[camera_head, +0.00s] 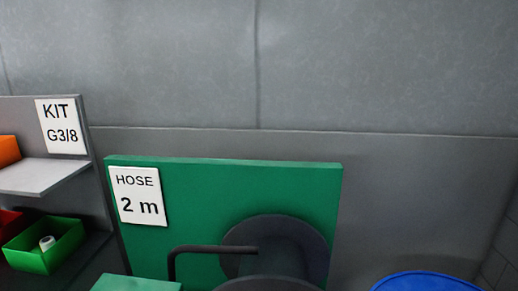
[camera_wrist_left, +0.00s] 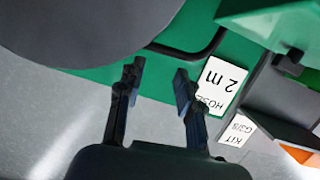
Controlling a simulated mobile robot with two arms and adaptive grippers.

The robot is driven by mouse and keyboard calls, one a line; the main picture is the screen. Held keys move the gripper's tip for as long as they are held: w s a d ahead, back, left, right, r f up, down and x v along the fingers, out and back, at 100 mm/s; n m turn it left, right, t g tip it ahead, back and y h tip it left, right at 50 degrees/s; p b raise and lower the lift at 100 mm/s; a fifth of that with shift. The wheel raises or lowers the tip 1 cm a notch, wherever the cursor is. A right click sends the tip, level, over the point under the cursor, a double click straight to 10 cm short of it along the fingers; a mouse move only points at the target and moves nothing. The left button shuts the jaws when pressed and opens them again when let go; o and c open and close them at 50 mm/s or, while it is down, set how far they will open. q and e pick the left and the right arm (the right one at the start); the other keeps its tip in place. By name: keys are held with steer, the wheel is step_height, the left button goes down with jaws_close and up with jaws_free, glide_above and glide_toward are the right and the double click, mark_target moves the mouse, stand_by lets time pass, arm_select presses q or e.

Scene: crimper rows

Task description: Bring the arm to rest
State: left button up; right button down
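My left gripper (camera_wrist_left: 157,85) shows in the left wrist view with its two black fingers apart and nothing between them. The green panel with the "HOSE 2 m" sign (camera_wrist_left: 221,84) lies beyond its fingertips, and a large dark round shape (camera_wrist_left: 80,25) fills the upper left of that view. Neither arm shows in the head view, and my right gripper is in no view.
The green hose stand (camera_head: 220,185) carries a dark reel (camera_head: 280,250) and a bent black bar (camera_head: 205,249). A grey shelf (camera_head: 45,175) marked "KIT G3/8" holds a green bin (camera_head: 70,240) at left. A blue round top (camera_head: 425,282) is at lower right.

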arm_select(q)
steer(key=s+a+f+m+g+y, duration=0.1)
steer(key=s+a+f+g, duration=0.2)
steer(key=s+f+g, duration=0.55)
steer(key=s+a+f+g+y, duration=0.1)
steer(key=s+a+f+g, duration=0.2)
steer(key=s+f, duration=1)
step_height(320, 180, down, 26)
steer(key=g+b, duration=0.1)
steer(key=b, duration=0.2)
steer(key=s+a+f+g+b, duration=0.1)
steer(key=s+a+f+b, duration=0.1)
steer(key=s+f, duration=1.5)
step_height(320, 180, down, 4)
steer(key=shift+s+a+r+m+g+b, duration=0.2)
steer(key=shift+a+m+g+b, duration=0.15)
steer(key=shift+a, duration=0.25)
